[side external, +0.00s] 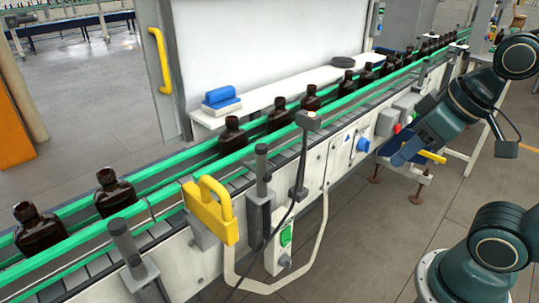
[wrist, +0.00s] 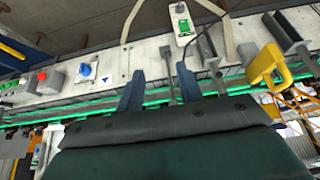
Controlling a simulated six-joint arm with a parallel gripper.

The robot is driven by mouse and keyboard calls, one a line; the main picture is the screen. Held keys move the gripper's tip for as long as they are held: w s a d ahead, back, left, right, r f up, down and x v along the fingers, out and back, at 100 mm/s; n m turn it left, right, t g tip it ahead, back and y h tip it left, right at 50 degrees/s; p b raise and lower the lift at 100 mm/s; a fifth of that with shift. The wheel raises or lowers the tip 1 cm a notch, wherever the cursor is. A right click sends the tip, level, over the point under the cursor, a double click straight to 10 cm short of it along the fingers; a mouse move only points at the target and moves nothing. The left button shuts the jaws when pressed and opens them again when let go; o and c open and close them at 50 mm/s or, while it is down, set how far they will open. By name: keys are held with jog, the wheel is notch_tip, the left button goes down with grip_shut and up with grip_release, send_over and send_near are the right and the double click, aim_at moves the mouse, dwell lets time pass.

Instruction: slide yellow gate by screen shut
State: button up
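A yellow gate (side external: 208,212) with a loop handle sits on the near rail of the conveyor, left of centre in the side view. It also shows in the wrist view (wrist: 256,70) at the right. A white screen panel (side external: 260,45) stands behind the conveyor, with a yellow handle (side external: 160,60) on its left edge. My gripper (side external: 395,153) is at the right of the side view, well away from the gate and the handle. In the wrist view its two blue-grey fingers (wrist: 160,85) stand apart with nothing held between them. I cannot tell whether the gate is fully across the lane.
Dark amber bottles (side external: 232,136) stand in a row between green rails (side external: 150,190). A blue block (side external: 220,98) lies on the white ledge. A green-button box (side external: 284,238), posts and cables stick out along the conveyor's near side. The floor in front is open.

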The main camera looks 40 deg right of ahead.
jog(key=c, duration=0.6)
jog(key=shift+w+a+r+n, duration=0.25)
jog(key=shift+n, duration=0.05)
grip_shut()
jog(key=w+a+r+n+y, duration=0.1)
jog(key=w+a+r+n, duration=0.1)
jog(key=a+n, duration=0.4)
jog(key=w+a+r+n+g+y, duration=0.1)
jog(key=w+a+r+n, duration=0.1)
jog(key=a+r+n, duration=0.3)
jog(key=w+a+r+n+g+y, duration=0.1)
jog(key=w+a+r+n+y, duration=0.1)
jog(key=a+n, duration=0.5)
jog(key=w+a+r, duration=0.1)
jog(key=a, duration=0.2)
jog(key=shift+a+r, duration=0.2)
jog(key=shift+r, duration=0.2)
